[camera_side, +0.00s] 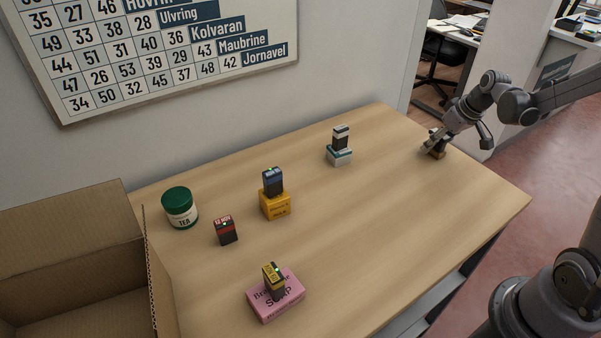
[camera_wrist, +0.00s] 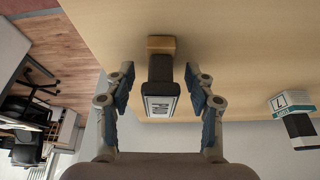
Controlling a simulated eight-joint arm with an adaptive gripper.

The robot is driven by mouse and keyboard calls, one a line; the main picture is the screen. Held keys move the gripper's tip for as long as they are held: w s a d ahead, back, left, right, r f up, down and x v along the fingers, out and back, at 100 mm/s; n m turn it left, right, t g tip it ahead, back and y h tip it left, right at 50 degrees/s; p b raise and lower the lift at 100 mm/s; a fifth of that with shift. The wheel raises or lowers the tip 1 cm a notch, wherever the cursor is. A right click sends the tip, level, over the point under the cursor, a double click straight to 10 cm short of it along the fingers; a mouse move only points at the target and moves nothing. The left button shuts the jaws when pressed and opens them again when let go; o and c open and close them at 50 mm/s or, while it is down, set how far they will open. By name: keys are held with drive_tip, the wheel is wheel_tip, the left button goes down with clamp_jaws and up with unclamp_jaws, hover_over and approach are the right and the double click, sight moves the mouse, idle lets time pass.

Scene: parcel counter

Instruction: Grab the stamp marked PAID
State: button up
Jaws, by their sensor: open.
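A dark stamp (camera_wrist: 160,75) with a pale label that appears to read PAID stands between the fingers of my gripper (camera_wrist: 158,78) in the wrist view. A light brown wooden block (camera_wrist: 160,44) shows at its far end. My gripper is open, with a finger on each side of the stamp and a visible gap to each. In the side view my gripper (camera_side: 433,141) is low over the table's far right part, and the brown block (camera_side: 438,154) shows under it. The fingers partly hide the stamp there.
A tea jar (camera_side: 179,208) and cardboard box (camera_side: 75,235) stand left.

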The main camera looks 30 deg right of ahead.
clamp_jaws()
